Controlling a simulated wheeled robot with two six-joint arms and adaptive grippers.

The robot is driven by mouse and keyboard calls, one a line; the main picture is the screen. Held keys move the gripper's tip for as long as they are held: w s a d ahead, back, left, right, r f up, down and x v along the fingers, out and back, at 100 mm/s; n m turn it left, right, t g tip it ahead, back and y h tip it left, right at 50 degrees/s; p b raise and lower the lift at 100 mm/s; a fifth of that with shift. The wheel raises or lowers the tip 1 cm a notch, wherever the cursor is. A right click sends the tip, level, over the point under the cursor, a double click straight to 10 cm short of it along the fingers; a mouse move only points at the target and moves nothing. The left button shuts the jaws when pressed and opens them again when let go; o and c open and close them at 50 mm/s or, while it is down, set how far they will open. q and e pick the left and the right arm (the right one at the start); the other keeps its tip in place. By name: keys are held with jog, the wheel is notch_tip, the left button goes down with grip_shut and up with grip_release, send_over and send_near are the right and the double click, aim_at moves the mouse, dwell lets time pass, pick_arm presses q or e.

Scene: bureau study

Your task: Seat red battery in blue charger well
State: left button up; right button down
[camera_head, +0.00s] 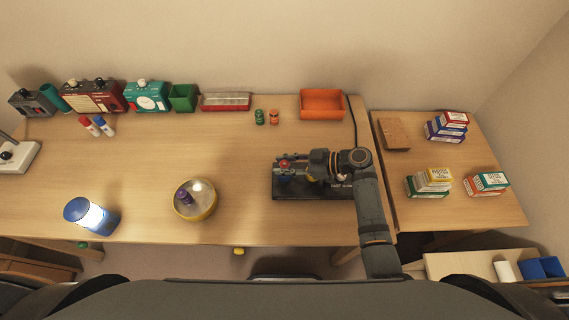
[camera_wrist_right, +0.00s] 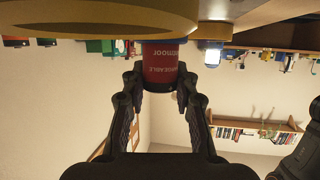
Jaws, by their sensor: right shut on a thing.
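The red battery (camera_wrist_right: 161,62), with white lettering, is between the fingertips of my right gripper (camera_wrist_right: 160,86) in the right wrist view. The fingers are shut on its side. In the head view the battery (camera_head: 284,163) shows as a small red spot at the tip of my right gripper (camera_head: 293,165), over the black charger (camera_head: 310,193). A bit of blue (camera_head: 287,178) shows just below it, probably the blue well. A large yellow ring (camera_wrist_right: 95,20) fills the upper left of the wrist view. I cannot tell whether the battery touches the well. My left gripper is not in view.
An orange tray (camera_head: 323,104) and two small cylinders (camera_head: 267,117) are at the back. The desk's middle is clear. Boxes (camera_head: 446,126) lie on the right table.

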aim_at(294, 177)
jog(key=shift+f+b, duration=0.35)
jog(key=shift+f, duration=0.05)
jog(key=c, duration=1.3)
grip_release()
jog(key=shift+p+v, duration=0.35)
jog(key=shift+v, duration=1.3)
jog(key=v, duration=0.4)
jog(key=shift+d, duration=0.25)
jog(key=shift+s+d+r+p, duration=0.2)
jog(key=shift+d+r+p, duration=0.1)
jog(key=shift+d, duration=0.25)
jog(key=shift+v, duration=1.05)
jog(key=shift+a, duration=0.1)
